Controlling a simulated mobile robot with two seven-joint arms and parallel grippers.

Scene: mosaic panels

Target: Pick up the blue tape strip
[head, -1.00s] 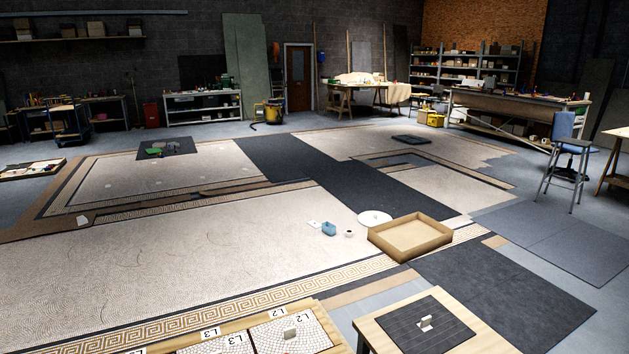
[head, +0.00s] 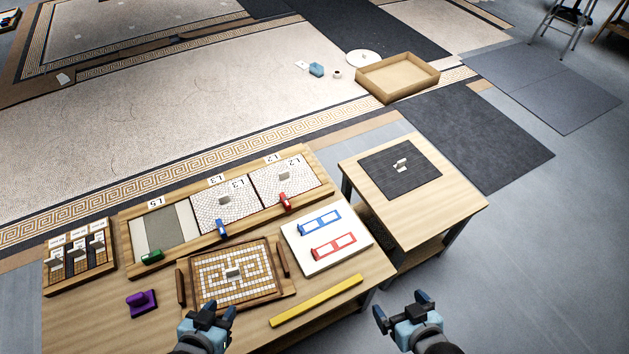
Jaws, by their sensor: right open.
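A blue-edged strip with white panels (head: 319,222), which looks like the blue tape strip, lies on a white board (head: 343,255) on the workbench. A similar red-edged strip (head: 334,246) lies just in front of it. My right gripper (head: 402,307) is open and empty, in front of the bench and to the lower right of the board. My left gripper (head: 217,311) is at the bench's front edge, below the mosaic tray (head: 234,306); its finger gap is unclear. Both grippers are apart from the strip.
A yellow bar (head: 316,300) lies between my grippers and the board. A purple block (head: 142,302) and a small rack (head: 79,258) stand at left. Long panel tray (head: 196,263) runs behind. A side table (head: 456,204) with a dark mat stands right. Floor at lower right is clear.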

